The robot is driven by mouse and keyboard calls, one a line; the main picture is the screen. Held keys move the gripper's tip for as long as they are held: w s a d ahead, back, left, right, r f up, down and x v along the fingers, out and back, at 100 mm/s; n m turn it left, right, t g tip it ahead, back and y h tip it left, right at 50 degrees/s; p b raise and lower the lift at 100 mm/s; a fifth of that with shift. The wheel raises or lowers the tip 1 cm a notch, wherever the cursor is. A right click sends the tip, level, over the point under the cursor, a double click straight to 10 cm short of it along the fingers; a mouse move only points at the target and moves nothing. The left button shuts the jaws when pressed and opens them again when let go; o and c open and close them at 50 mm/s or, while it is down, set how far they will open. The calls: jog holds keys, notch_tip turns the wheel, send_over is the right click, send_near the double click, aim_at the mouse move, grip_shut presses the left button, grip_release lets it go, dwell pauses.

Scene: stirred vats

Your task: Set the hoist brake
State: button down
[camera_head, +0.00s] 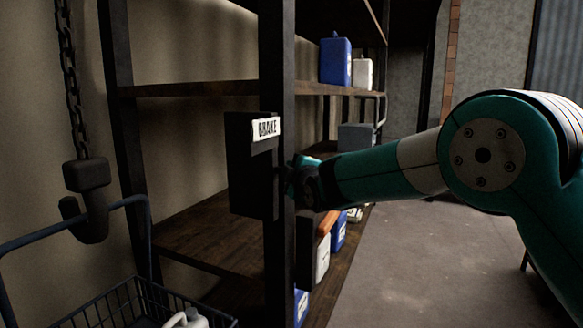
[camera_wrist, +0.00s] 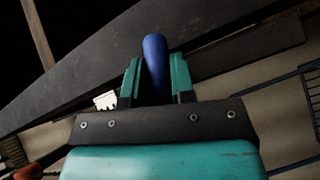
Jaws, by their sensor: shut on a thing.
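The brake box (camera_head: 243,165) is a dark box on the shelf's front post, with a white "BRAKE" label (camera_head: 266,127). My gripper (camera_head: 301,182) is just right of the box and post, partly hidden by them. In the wrist view my gripper (camera_wrist: 156,80) has its two teal fingers shut on a blue rounded handle (camera_wrist: 155,52), which sticks out past the fingertips. In the head view the handle is hidden. The hoist chain (camera_head: 68,75) hangs at the left, with a dark hook (camera_head: 88,205) at the blue frame of a wire basket (camera_head: 130,300).
The shelf rack (camera_head: 200,235) stands behind the box and holds a blue container (camera_head: 336,62), a white one (camera_head: 362,73) and a grey box (camera_head: 356,137). More containers sit low down. A white jug (camera_head: 186,318) is in the basket. Floor (camera_head: 410,270) right of the rack is clear.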

jog(key=m+g+p, duration=0.2)
jog(key=p, duration=0.1)
jog(key=shift+r+g+h, duration=0.2)
jog(key=shift+g+h, duration=0.1)
jog(key=m+g+p, duration=0.2)
jog(key=p, duration=0.1)
jog(key=shift+g+p, duration=0.3)
jog(key=shift+p, duration=0.1)
jog(key=m+g+p, duration=0.2)
jog(key=g+p, duration=0.1)
jog(key=p, duration=0.2)
jog(key=shift+r+g, duration=0.1)
jog(key=shift+g, duration=0.2)
jog(key=m+g+y+p, duration=0.1)
jog(key=g+p, duration=0.1)
jog(key=p, duration=0.2)
jog(key=shift+f+p, duration=0.2)
jog(key=shift+p, duration=0.2)
jog(key=c, duration=1)
grip_release()
jog(key=shift+f, duration=0.1)
jog(key=shift+o, duration=0.2)
jog(key=shift+s, duration=0.1)
jog(key=b+v, duration=0.5)
jog(key=v, duration=1.2)
jog(key=shift+w+d+b, duration=0.25)
jog(key=shift+d+b, duration=0.1)
jog(key=shift+b, duration=0.05)
